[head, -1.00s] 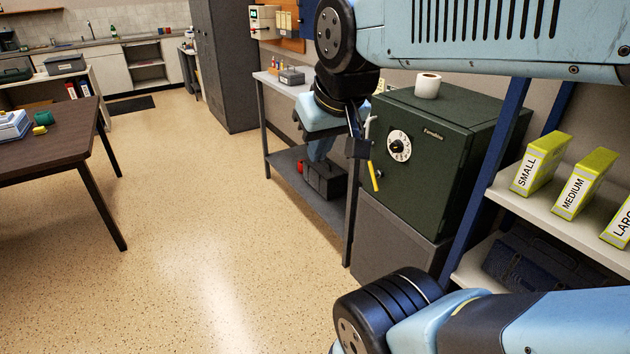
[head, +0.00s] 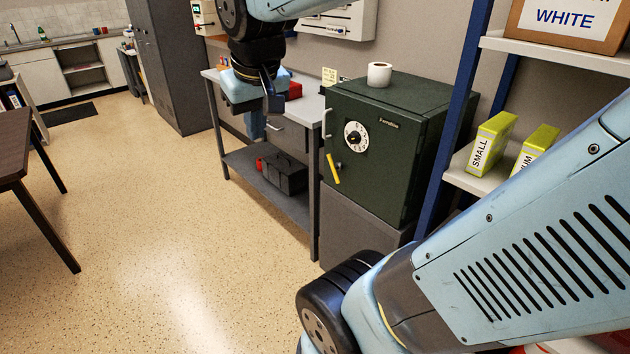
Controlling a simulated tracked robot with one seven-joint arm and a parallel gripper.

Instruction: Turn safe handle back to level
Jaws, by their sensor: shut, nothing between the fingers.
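The dark green safe (head: 371,180) stands on a grey cabinet, with a white dial (head: 355,136) on its door. Its yellow handle (head: 333,169) is below and left of the dial and points steeply down, leaning slightly right, not level. A pale upright bar (head: 326,123) is at the door's left edge. My gripper (head: 271,103) is shut and empty, left of the safe and in front of the grey workbench in the picture. It is clear of the handle; its fingertips are small and dark, and their exact depth is hard to tell.
A paper roll (head: 379,74) stands on the safe. The workbench (head: 312,103) is left of it, with a black toolbox (head: 284,174) on its lower shelf. A blue-framed shelf (head: 456,120) with yellow boxes is close on the right. Floor in front is clear.

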